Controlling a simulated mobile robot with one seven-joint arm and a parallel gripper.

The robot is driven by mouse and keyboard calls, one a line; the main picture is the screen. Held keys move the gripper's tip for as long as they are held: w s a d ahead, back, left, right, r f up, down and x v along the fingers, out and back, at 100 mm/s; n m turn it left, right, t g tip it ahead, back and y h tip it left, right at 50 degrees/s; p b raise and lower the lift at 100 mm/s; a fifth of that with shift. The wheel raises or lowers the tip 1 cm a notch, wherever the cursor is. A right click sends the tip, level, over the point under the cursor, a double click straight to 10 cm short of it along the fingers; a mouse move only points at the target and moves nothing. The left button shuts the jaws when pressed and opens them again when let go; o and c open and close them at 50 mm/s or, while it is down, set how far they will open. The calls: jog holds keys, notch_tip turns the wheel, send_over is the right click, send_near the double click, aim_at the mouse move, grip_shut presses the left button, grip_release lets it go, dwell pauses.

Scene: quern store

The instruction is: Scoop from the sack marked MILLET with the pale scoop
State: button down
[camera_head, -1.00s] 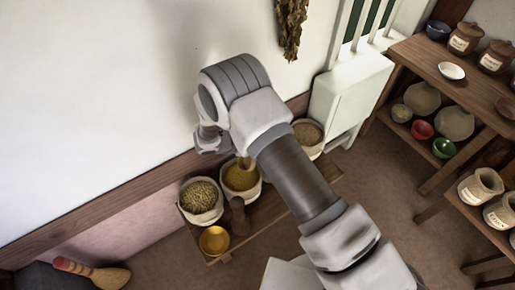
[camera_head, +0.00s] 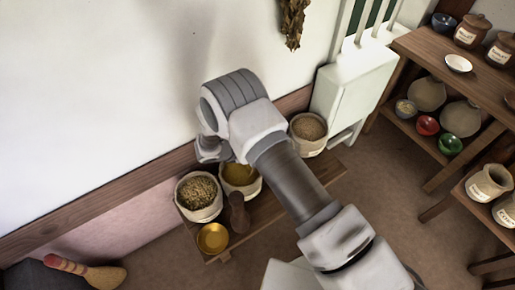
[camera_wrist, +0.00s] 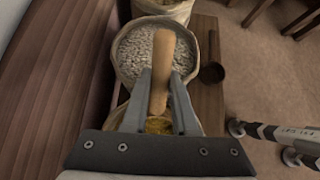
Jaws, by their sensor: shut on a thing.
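My gripper (camera_wrist: 160,105) is shut on the pale wooden handle (camera_wrist: 162,62), likely of the pale scoop, in the wrist view. The scoop's bowl end is hidden. The handle stands over a sack of pale grey grain (camera_wrist: 131,50) and the edge of a sack of yellow grain (camera_wrist: 160,126). That view shows a sack of greenish-brown grain (camera_head: 199,190), the yellow-grain sack (camera_head: 238,177) and a tan-grain sack (camera_head: 308,128).
A yellow bowl (camera_head: 212,238) sits at the bench's near left end. A brush (camera_head: 95,274) lies lower left. Shelves with jars and bowls stand right. A wall runs close behind the sacks.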

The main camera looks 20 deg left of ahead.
jog(key=shift+s+a+r+p, duration=0.1)
jog(key=shift+s+a+p, duration=0.05)
jog(key=shift+s+a, duration=0.5)
jog(key=shift+s+a+p, duration=0.15)
jog(key=shift+s+a, duration=0.25)
jog(key=shift+s, duration=0.35)
jog(key=shift+w+d+p, duration=0.25)
jog(key=shift+p, duration=0.25)
jog(key=shift+w+d+f+g+y+p, duration=0.4)
jog(key=shift+w+f+g+y+p, duration=0.25)
jog(key=shift+g+y+p, duration=0.35)
jog(key=g+y, duration=0.1)
jog(key=w+d+g+y+p, duration=0.1)
jog(key=g, duration=0.1)
jog(key=shift+w+d+f, duration=0.1)
jog(key=shift+w+f, duration=0.1)
jog(key=shift+w, duration=0.1)
jog(key=shift+w+d+f+g+y, duration=0.2)
jog(key=shift+g+y, duration=0.3)
jog(key=shift+g, duration=0.3)
jog(key=shift+s+a+r+p, duration=0.1)
jog(key=shift+a+r+p, duration=0.05)
jog(key=shift+r+p, duration=0.15)
jog(key=shift+g+y, duration=0.4)
jog(key=shift+g, duration=0.2)
jog(key=shift+r+p, duration=1.4)
jog(key=shift+r, duration=1.05)
